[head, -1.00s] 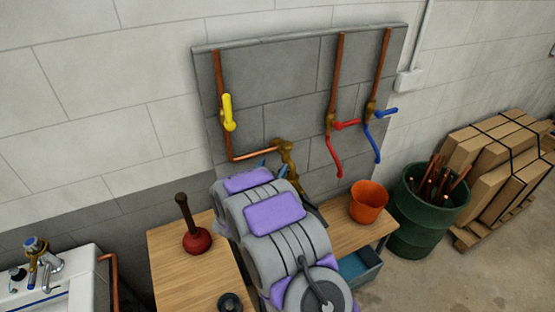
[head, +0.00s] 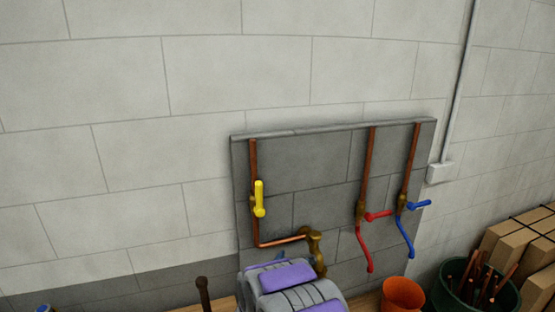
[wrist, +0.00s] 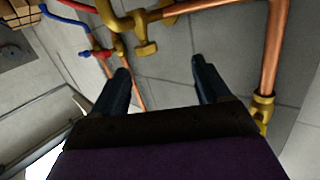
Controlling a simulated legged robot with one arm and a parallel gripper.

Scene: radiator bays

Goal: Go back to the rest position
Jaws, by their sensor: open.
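My gripper (wrist: 160,78) shows in the wrist view with its two dark fingers apart and nothing between them. Behind the fingers are the grey panel, copper pipes and brass fittings; I cannot tell the exact gap to them. In the head view my grey and purple arm (head: 287,280) rises from the bottom edge, below the brass fitting (head: 316,250) on the panel.
The grey panel (head: 310,165) carries a yellow-handled valve (head: 259,198), a red-handled valve (head: 376,216) and a blue-handled valve (head: 417,205). An orange bucket (head: 402,295), a green barrel (head: 450,290) and boxes (head: 525,245) stand at lower right. A plunger handle (head: 203,292) stands at lower left.

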